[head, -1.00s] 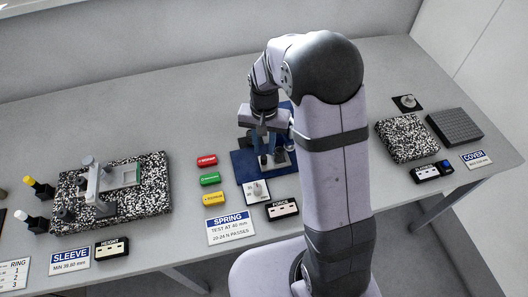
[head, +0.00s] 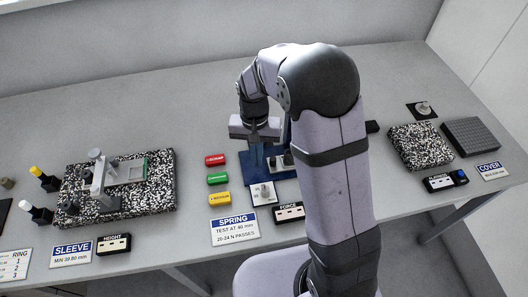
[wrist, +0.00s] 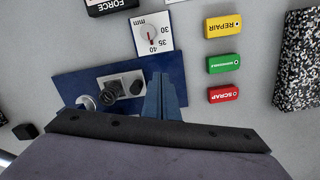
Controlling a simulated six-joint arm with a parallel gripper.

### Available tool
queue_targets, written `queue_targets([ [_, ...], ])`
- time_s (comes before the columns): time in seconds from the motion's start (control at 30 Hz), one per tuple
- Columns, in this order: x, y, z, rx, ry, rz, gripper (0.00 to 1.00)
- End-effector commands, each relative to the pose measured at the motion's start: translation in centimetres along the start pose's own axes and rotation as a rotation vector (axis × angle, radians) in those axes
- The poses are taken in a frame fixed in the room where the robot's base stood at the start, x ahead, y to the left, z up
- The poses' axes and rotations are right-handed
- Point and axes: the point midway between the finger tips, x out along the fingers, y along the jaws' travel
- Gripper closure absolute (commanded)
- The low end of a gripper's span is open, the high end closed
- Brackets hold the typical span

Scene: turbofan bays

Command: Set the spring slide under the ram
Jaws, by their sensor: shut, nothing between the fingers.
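The spring test press's blue base (wrist: 75,80) lies below my gripper in the wrist view; its left part also shows in the head view (head: 248,171). A grey block (wrist: 135,80) with a dark round part (wrist: 112,90), which seems to be the spring slide, sits on the base. A silver ring-shaped part (wrist: 86,102) is beside it. I cannot tell clearly which part is the ram. My gripper (wrist: 162,80) is shut and empty, over the base to the right of the block in the wrist view. In the head view my gripper (head: 263,163) is near the base's left side, and my arm hides much of the press.
The dial card (wrist: 153,34), force display (wrist: 110,5) and repair, serviceable and scrap buttons (wrist: 223,60) lie near the base. A speckled plate with a height gauge (head: 115,185) stands left; another speckled plate (head: 413,147) is right. The back of the bench is clear.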

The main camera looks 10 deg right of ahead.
Motion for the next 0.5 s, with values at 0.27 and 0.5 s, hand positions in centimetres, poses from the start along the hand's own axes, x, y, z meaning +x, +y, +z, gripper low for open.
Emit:
queue_targets([
  [0.27,2.8,-9.9,-3.1,-0.238,0.071,0.027,1.0],
  [0.5,-2.8,-11.4,-6.6,-0.692,0.069,0.171,1.0],
])
